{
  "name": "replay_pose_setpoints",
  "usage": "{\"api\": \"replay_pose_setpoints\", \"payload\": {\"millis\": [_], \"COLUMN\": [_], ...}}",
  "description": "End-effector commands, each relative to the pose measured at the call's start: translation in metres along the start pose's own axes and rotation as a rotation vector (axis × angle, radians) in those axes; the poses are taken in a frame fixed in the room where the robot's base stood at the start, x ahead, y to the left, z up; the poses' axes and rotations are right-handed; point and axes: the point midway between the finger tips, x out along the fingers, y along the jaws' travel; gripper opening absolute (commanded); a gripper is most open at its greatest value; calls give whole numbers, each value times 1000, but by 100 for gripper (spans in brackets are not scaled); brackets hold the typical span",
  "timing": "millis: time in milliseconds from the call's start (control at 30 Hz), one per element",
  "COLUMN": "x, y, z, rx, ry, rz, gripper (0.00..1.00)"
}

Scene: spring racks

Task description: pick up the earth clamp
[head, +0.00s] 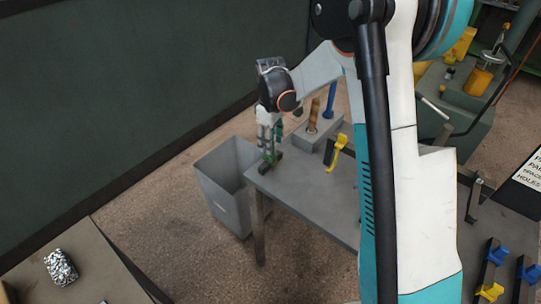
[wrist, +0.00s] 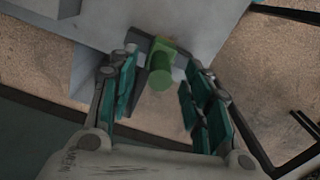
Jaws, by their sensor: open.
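A green and dark clamp-like thing, probably the earth clamp (head: 269,165), sits at the left corner of the grey table (head: 300,181). In the wrist view the green clamp (wrist: 160,76) shows a round knob and a blocky body, with a dark bar beside it at the table's edge. My gripper (head: 270,148) points down over that corner. Its fingers are open in the wrist view (wrist: 161,62), one on each side of the green part. I see gaps on both sides, and no clear contact. The clamp's lower part is hidden.
A grey open bin (head: 222,202) stands just left of the table corner. A yellow and black clamp (head: 335,152) and a brown post (head: 313,115) are close on the right. A crumpled silvery thing (head: 61,267) lies on another table at lower left. Blue and yellow clamps (head: 491,290) are at lower right.

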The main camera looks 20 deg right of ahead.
Motion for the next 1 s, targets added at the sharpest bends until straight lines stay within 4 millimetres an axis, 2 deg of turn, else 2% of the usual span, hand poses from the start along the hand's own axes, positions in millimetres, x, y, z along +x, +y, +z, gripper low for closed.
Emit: {"api": "replay_pose_setpoints", "payload": {"millis": [33,133,400,467,600,1000], "x": [12,24,27,27,27,25], "y": [0,0,0,0,0,0], "z": [0,0,0,0,0,0], "rx": [0,0,0,0,0,0], "ry": [0,0,0,0,0,0], "rz": [0,0,0,0,0,0], "gripper": [45,45,45,33,2,1]}}
